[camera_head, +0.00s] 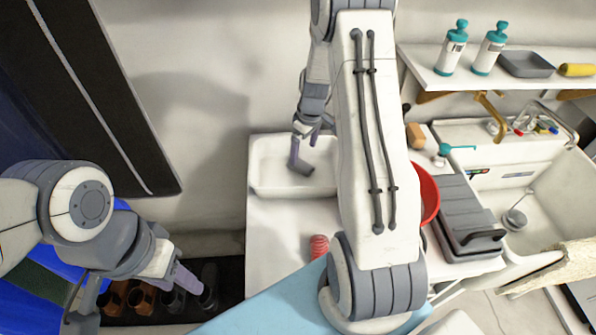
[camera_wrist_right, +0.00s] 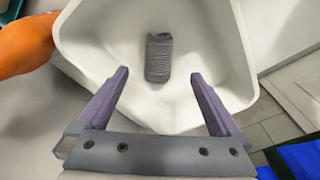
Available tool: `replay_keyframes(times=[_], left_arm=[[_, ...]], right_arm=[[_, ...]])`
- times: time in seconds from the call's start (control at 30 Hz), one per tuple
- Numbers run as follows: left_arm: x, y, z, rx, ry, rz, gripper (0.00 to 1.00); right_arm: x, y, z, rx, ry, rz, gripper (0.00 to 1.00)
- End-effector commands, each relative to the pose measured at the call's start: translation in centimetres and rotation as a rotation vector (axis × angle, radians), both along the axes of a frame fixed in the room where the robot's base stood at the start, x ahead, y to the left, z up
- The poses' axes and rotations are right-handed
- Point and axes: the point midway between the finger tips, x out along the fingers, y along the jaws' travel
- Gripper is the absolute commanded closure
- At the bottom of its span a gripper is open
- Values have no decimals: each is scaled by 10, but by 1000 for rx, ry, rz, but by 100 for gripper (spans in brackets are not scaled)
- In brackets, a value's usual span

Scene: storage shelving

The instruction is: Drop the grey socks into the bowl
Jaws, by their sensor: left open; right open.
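The grey socks (camera_wrist_right: 158,57) lie as a ribbed bundle on the floor of a white tub (camera_wrist_right: 92,42). The tub (camera_head: 268,178) stands on the white counter in the head view. My right gripper (camera_head: 303,150) reaches down over the tub; in the wrist view its two fingers (camera_wrist_right: 160,85) are apart with nothing between them, and the socks show beyond the fingertips. A red bowl (camera_head: 430,194) stands right of the tub, partly hidden behind my right arm. My left gripper (camera_head: 195,290) is open and empty at the lower left, away from the counter.
A red ribbed roll (camera_head: 318,246) lies on the counter in front of the tub. A dark grey case (camera_head: 465,215) and a sink (camera_head: 540,190) are to the right. A shelf (camera_head: 430,72) above holds two bottles. Shoes (camera_head: 142,298) stand low at the left.

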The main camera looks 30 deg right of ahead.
Motion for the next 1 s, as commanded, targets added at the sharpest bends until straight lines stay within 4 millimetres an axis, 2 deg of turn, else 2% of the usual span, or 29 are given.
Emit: replay_keyframes(times=[0.3, 0.47, 0.63, 1.0], left_arm=[[0, 0, -5, 0, 0, 0, 53], [0, 0, -6, 0, 0, 0, 53], [0, 0, -6, 0, 0, 0, 53], [0, 0, -6, 0, 0, 0, 53]], right_arm=[[-6, -3, 62, -2, -5, -1, 0], [-9, -4, 85, -2, -4, -1, 0], [-11, -4, 94, -1, 0, -1, 0], [-11, -4, 94, 0, 0, -1, 0]])
